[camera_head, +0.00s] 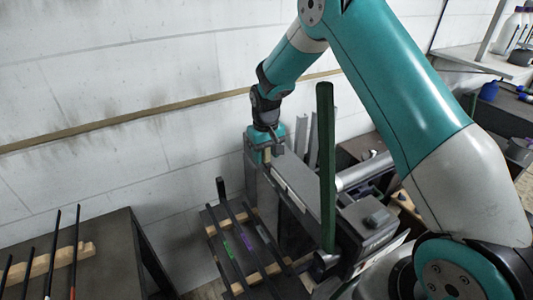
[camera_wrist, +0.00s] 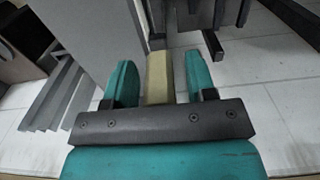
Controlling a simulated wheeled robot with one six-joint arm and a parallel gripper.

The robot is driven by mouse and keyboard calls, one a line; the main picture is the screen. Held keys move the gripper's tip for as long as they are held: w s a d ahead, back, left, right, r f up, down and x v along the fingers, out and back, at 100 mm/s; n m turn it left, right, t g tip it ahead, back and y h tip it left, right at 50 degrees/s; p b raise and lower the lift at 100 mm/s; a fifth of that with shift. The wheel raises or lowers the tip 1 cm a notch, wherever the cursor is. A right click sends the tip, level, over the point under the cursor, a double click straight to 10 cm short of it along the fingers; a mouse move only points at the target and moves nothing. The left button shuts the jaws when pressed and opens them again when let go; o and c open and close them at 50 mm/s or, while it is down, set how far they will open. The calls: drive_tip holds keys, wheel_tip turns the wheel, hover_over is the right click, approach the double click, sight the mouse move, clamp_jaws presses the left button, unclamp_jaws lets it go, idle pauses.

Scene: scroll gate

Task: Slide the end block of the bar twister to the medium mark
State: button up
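The bar twister (camera_head: 297,187) is a long grey machine in the middle of the head view, with a tall green lever (camera_head: 326,165) at its near end. My gripper (camera_head: 265,143) is over its far end, by the wall. In the wrist view my gripper (camera_wrist: 162,82) is open, with one teal finger on each side of a tan bar-like piece (camera_wrist: 158,78). Gaps show between the piece and both fingers. It may be the handle of the end block; the block itself is not clearly seen. I cannot make out the medium mark.
A wooden rack (camera_head: 249,278) with several dark bars, some banded green or purple, stands left of the machine. A dark table (camera_head: 112,262) with another bar rack is at the far left. The white wall (camera_head: 120,80) is close behind my gripper. Bottles stand on a shelf (camera_head: 487,64) at the right.

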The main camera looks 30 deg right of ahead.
wheel_tip(320, 180, up, 18)
drive_tip(key=b, duration=0.4)
drive_tip(key=shift+f, duration=0.25)
